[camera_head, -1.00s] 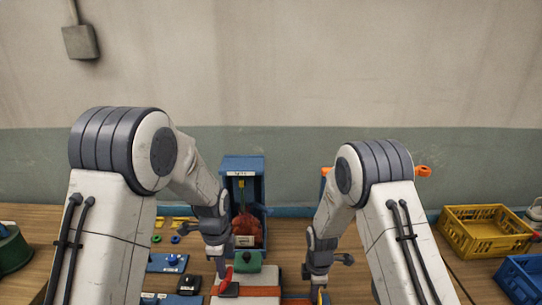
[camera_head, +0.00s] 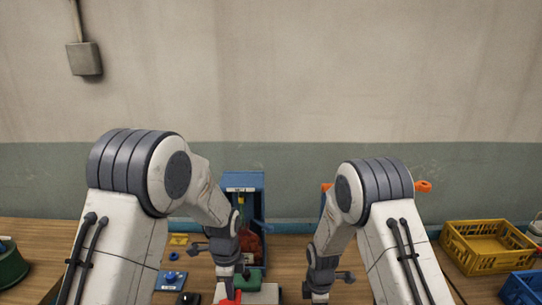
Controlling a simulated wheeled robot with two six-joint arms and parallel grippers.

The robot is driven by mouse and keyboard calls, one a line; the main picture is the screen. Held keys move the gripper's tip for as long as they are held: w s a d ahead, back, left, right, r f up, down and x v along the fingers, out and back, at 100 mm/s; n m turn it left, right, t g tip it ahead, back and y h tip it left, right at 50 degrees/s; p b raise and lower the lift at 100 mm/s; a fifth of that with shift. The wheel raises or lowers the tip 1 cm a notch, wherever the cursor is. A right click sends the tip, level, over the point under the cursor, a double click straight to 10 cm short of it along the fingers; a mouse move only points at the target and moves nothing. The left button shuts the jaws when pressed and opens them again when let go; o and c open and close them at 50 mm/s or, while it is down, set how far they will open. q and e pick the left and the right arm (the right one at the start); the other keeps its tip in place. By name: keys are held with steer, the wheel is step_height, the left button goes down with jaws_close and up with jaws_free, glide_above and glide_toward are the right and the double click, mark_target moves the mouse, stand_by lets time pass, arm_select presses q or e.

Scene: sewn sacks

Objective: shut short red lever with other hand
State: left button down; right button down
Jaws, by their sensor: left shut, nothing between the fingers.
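The short red lever (camera_head: 231,299) shows at the bottom edge, only in part. It stands by a pale block with a green piece (camera_head: 250,279) behind it. My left gripper (camera_head: 236,284) is shut and empty, just above the red lever; I cannot tell whether they touch. My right gripper (camera_head: 317,296) hangs to the right of the block, apart from the lever. Its fingertips are at or below the bottom edge, so its opening is not clear.
A blue open box (camera_head: 244,181) with a red sack (camera_head: 250,246) inside stands behind my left gripper. A blue plate with a knob (camera_head: 171,279) lies to the left. Yellow (camera_head: 456,253) and blue (camera_head: 523,289) crates stand at the right.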

arm_select(q)
steer(key=shift+d+f, duration=0.3)
steer(key=shift+d, duration=0.05)
steer(key=shift+f, duration=0.1)
steer(key=shift+d+f, duration=0.3)
steer(key=shift+f, duration=0.4)
steer(key=shift+r, duration=4.55)
arm_select(e)
steer(key=c, duration=0.8)
jaws_free()
